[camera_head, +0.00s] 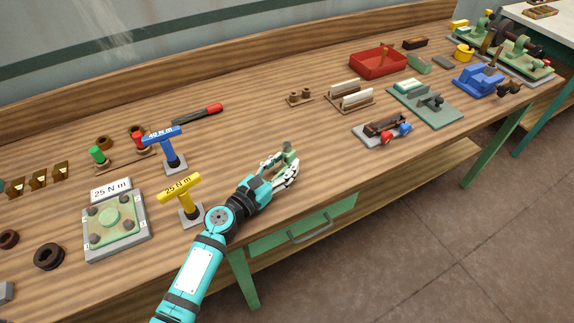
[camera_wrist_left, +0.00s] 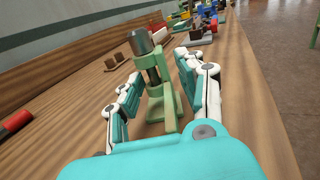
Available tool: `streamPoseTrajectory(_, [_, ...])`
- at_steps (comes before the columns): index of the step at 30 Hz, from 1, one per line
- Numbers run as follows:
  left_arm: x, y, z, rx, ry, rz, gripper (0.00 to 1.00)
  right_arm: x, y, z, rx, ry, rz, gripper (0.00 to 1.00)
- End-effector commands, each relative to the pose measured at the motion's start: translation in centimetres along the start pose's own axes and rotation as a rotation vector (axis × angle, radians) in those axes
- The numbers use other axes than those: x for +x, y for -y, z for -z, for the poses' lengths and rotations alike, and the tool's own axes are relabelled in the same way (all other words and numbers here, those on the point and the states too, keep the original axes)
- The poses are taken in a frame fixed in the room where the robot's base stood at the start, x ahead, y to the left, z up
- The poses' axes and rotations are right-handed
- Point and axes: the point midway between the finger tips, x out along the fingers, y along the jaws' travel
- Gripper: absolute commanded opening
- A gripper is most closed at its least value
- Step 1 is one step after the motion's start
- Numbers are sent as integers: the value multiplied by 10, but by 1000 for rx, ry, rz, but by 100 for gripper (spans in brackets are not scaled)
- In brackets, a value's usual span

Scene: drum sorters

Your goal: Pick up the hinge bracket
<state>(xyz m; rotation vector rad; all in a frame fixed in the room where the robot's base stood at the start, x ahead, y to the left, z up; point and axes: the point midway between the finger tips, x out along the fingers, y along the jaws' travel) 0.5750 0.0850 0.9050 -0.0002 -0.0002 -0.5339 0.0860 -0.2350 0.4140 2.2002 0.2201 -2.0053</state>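A green bracket with a grey-topped upright pin, which I take to be the hinge bracket (camera_head: 288,150), stands upright on the wooden bench near its front edge. It also shows in the left wrist view (camera_wrist_left: 160,98), between the two fingers. My left gripper (camera_head: 280,164) is open, with a finger on either side of the bracket. In the left wrist view, a gap shows on the left side; the right finger is close, and I cannot tell whether it touches. The bracket's lower part is partly hidden in the head view. My right gripper is not in view.
A yellow T-handled tool (camera_head: 180,188) and a blue one (camera_head: 163,137) stand left of my left arm. A wooden block with two pegs (camera_head: 299,98) lies behind the bracket. A grey fixture with red and blue knobs (camera_head: 383,131) is to the right. Bare bench surrounds the bracket.

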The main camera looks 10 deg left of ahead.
Motion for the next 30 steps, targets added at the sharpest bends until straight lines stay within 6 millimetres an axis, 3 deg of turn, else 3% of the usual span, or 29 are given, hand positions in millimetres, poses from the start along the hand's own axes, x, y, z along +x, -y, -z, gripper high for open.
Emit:
streamPoseTrajectory(1, [0, 0, 0, 0, 0, 0, 30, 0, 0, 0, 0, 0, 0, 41])
streamPoseTrajectory(8, [0, 0, 0, 0, 0, 0, 0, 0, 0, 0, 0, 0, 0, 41])
streamPoseTrajectory(25, [0, 0, -2, 1, 2, 0, 0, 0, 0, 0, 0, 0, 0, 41])
streamPoseTrajectory(30, [0, 0, -20, 4, 4, 1, 0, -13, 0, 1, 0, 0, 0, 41])
